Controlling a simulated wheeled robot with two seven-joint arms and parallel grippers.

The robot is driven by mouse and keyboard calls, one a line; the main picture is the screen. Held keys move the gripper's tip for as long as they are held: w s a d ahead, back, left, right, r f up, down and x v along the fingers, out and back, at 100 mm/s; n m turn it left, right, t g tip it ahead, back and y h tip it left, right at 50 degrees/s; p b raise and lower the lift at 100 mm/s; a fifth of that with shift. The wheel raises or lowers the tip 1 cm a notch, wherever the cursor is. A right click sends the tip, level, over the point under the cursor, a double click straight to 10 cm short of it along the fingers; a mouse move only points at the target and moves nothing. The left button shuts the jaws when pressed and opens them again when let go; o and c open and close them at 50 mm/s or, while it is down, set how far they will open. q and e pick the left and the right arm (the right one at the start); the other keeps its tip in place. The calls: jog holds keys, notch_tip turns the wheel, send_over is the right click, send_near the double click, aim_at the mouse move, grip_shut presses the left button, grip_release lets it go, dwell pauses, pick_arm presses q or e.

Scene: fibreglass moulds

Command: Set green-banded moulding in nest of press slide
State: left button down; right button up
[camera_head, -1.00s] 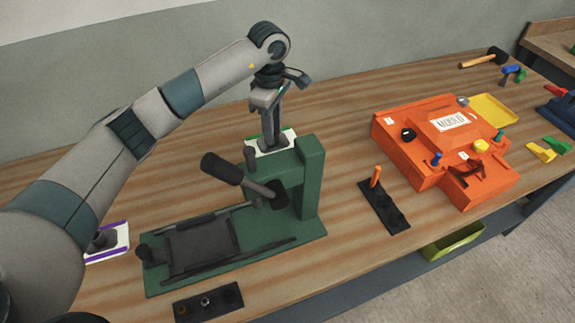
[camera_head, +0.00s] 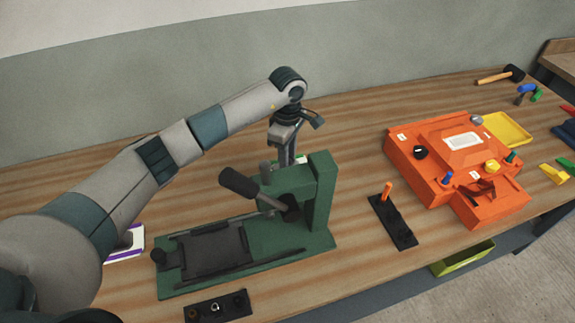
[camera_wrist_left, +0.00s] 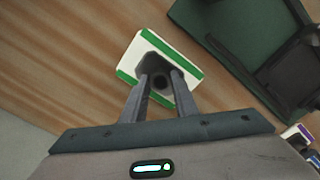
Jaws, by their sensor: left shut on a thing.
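The green-banded moulding (camera_wrist_left: 160,72) is a white plate with green bands along two opposite edges and a dark boss in the middle. My left gripper (camera_wrist_left: 160,95) is shut on the boss. In the head view the left gripper (camera_head: 287,160) points down behind the press, and only a sliver of the moulding (camera_head: 301,159) shows there. Whether the moulding touches the table cannot be told. The green press (camera_head: 318,205) stands in front, its dark slide (camera_head: 205,250) out on the left of its base. The nest looks empty. My right gripper is not in view.
A purple-banded moulding (camera_head: 125,255) lies left of the press. A dark strip with holes (camera_head: 218,306) lies before the press, another with an orange peg (camera_head: 392,222) to its right. The press lever (camera_head: 240,183) sticks up leftward.

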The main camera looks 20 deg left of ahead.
pick_arm(q)
notch_tip(320, 180, down, 3)
jog(key=shift+r+p, duration=0.15)
jog(key=shift+p, duration=0.65)
jog(key=shift+f, duration=0.45)
jog(key=shift+f, duration=0.1)
jog(key=shift+f, duration=0.1)
jog(key=c, duration=1.4)
grip_release()
